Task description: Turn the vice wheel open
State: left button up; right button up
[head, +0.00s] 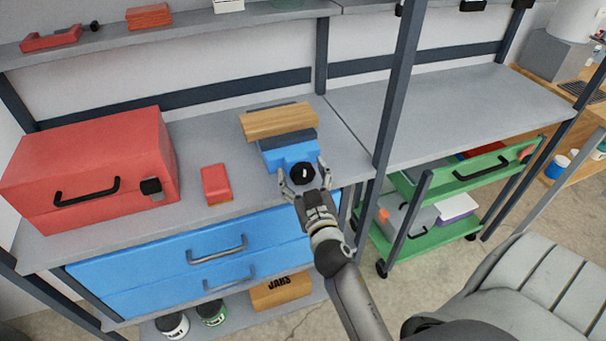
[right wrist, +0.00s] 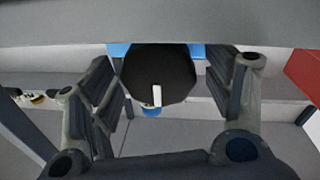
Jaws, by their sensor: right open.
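The blue vice (head: 290,152) stands on the grey workbench, with a wooden block (head: 277,122) at its top. Its black wheel (head: 302,173) faces the front and carries a white mark. My right gripper (head: 305,180) is open, with its fingers on either side of the wheel. In the right wrist view the wheel (right wrist: 158,75) sits between the open fingers (right wrist: 160,100), its white mark pointing down. I cannot tell whether the fingers touch it. My left gripper is not in view.
A red toolbox (head: 90,165) and a small red box (head: 216,184) stand left of the vice. Blue drawers (head: 190,262) lie below the bench edge. A dark upright post (head: 398,80) rises to the right, beside a green cart (head: 470,180).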

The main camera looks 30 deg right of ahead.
aim_at(303, 168)
notch_tip(303, 168, up, 10)
dwell(0.6)
dwell(0.4)
